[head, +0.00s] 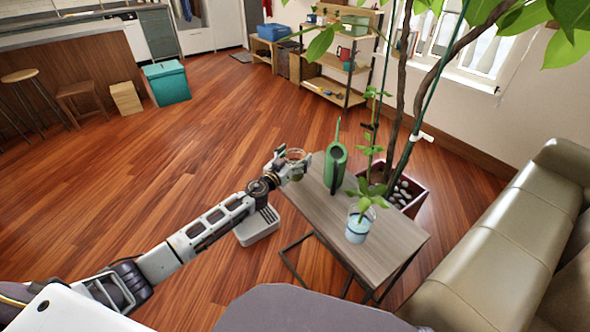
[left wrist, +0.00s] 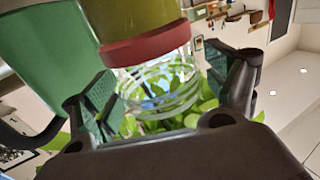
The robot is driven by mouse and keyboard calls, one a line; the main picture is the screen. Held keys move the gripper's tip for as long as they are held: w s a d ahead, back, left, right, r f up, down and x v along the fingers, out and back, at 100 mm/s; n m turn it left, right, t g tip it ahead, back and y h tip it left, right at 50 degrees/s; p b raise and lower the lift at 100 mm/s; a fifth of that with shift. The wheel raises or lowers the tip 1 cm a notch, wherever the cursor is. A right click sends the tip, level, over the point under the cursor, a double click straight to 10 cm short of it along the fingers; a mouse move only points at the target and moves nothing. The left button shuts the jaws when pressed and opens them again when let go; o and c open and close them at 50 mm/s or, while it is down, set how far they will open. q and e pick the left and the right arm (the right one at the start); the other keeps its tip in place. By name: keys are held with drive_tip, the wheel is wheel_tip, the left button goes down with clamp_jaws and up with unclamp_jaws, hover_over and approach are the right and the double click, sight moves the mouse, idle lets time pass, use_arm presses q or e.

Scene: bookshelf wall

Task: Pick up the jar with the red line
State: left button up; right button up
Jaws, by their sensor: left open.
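The jar with the red line (left wrist: 150,46) is clear glass with a red band and an olive-green part beside it. In the head view the jar (head: 295,154) is small and partly hidden by my left gripper (head: 288,166), at the table's far left end. In the left wrist view my left gripper (left wrist: 167,85) is open, with one finger on each side of the jar's clear glass part. Gaps show between the fingers and the glass. My right gripper is not in view.
A green watering can (head: 335,166) stands close right of the jar on the narrow table (head: 392,243). A plant in a glass vase (head: 360,226) stands nearer. A large potted plant (head: 417,200) and a sofa (head: 505,245) are to the right.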

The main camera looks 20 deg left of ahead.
use_arm(q)
drive_tip(key=c, duration=0.9)
drive_tip(key=shift+c, duration=1.1)
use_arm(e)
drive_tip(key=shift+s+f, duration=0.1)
use_arm(q)
drive_tip(key=shift+r, duration=0.15)
drive_tip(key=shift+r, duration=0.1)
drive_tip(key=shift+r+p, duration=0.4)
wheel_tip(320, 180, up, 9)
drive_tip(key=p, duration=0.4)
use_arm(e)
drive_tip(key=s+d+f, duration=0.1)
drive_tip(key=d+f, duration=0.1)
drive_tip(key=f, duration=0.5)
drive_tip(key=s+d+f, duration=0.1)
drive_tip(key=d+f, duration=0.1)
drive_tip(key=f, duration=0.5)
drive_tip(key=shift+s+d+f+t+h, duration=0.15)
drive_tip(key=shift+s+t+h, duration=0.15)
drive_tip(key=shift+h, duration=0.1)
use_arm(q)
drive_tip(key=shift+f, duration=0.1)
